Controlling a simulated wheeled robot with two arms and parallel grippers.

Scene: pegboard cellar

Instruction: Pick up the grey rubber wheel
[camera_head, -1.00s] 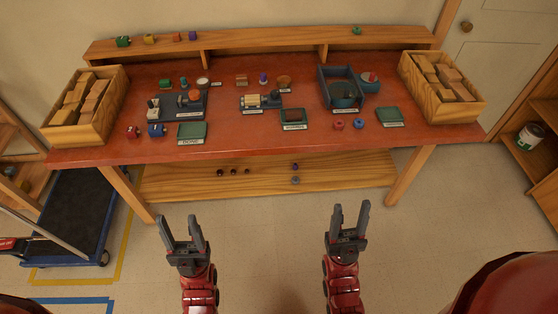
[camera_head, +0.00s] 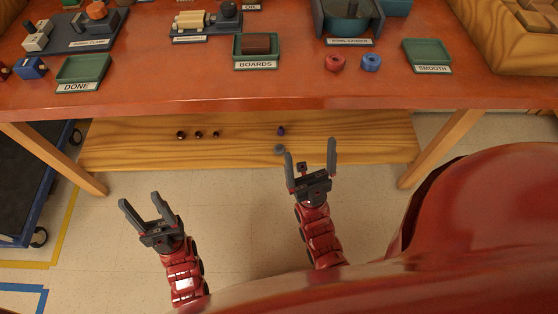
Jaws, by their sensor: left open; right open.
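A small round grey piece (camera_head: 279,150), which looks like the grey rubber wheel, lies on the low wooden shelf under the workbench, near its front edge. My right gripper (camera_head: 311,149) is open and empty. In the picture its left fingertip is just right of the grey piece; I see no contact. My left gripper (camera_head: 140,199) is open and empty, lower and further left, over the floor in the picture.
A purple piece (camera_head: 281,130) and several dark red pieces (camera_head: 198,134) lie on the low shelf (camera_head: 350,140). The red bench top (camera_head: 200,95) overhangs it, with a boards tray (camera_head: 236,50) and blue ring (camera_head: 371,63). Table legs (camera_head: 440,148) flank the shelf.

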